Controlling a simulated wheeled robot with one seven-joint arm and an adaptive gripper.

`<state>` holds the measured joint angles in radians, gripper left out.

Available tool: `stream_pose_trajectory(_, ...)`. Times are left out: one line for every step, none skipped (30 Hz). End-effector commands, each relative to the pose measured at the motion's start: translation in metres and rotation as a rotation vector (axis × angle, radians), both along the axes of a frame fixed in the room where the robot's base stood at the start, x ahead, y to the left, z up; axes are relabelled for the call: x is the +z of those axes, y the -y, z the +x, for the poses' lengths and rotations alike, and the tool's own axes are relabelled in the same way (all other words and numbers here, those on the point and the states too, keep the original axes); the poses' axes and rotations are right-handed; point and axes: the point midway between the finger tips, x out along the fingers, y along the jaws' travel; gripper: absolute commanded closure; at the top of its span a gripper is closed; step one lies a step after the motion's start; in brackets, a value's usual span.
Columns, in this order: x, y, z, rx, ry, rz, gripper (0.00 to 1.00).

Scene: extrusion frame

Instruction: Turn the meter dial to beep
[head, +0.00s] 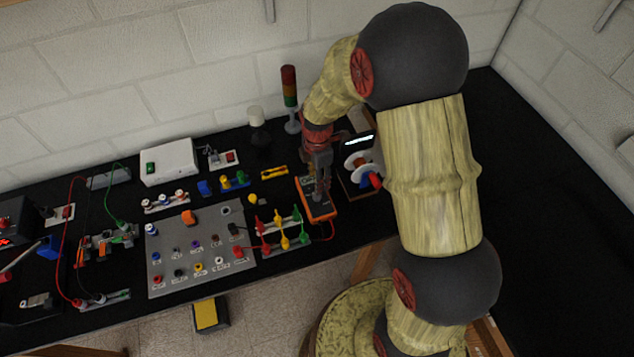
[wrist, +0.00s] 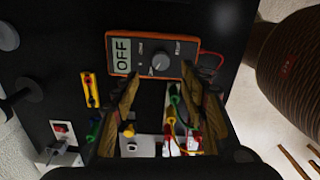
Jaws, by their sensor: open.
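The orange meter (head: 327,212) lies on the black table under my arm. In the wrist view the meter (wrist: 190,47) fills the top middle, and its display (wrist: 122,53) reads OFF. In the wrist view my gripper (wrist: 160,72) is open, one finger on each side of the dial. Whether the fingertips touch the meter face cannot be told.
A rack with red, yellow and green probes (head: 282,238) stands just left of the meter. A white spool (head: 358,163) stands close on the right. A grey panel with several knobs (head: 165,255) and a signal tower (head: 290,90) are farther left and behind.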

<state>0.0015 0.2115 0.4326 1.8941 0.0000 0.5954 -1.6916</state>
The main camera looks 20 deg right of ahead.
Motion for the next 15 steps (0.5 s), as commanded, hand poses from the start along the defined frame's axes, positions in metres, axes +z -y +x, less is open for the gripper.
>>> stream_pose_trajectory(-0.003,0.000,0.000,0.017,-0.007,0.000,0.57)
stream_pose_trajectory(-0.005,0.000,0.000,0.025,-0.008,0.000,0.57)
stream_pose_trajectory(-0.009,0.000,0.000,0.030,-0.010,0.000,0.57)
stream_pose_trajectory(-0.012,0.000,0.000,0.033,-0.011,0.000,0.57)
stream_pose_trajectory(-0.016,0.000,0.000,0.034,-0.012,0.000,0.57)
stream_pose_trajectory(-0.021,0.000,0.000,0.034,-0.012,0.000,0.57)
stream_pose_trajectory(-0.026,0.000,0.000,0.034,-0.012,0.000,0.57)
stream_pose_trajectory(-0.030,0.000,0.000,0.033,-0.013,0.000,0.57)
stream_pose_trajectory(-0.037,0.000,-0.001,0.033,-0.013,0.000,0.57)
stream_pose_trajectory(-0.042,0.000,-0.001,0.033,-0.013,0.000,0.57)
stream_pose_trajectory(-0.047,0.000,-0.001,0.032,-0.013,0.000,0.57)
stream_pose_trajectory(-0.052,0.000,0.000,0.032,-0.012,0.000,0.57)
stream_pose_trajectory(-0.057,0.000,0.000,0.032,-0.012,0.000,0.57)
stream_pose_trajectory(-0.061,0.000,-0.001,0.032,-0.012,0.000,0.57)
stream_pose_trajectory(-0.066,0.000,0.000,0.032,-0.011,0.000,0.57)
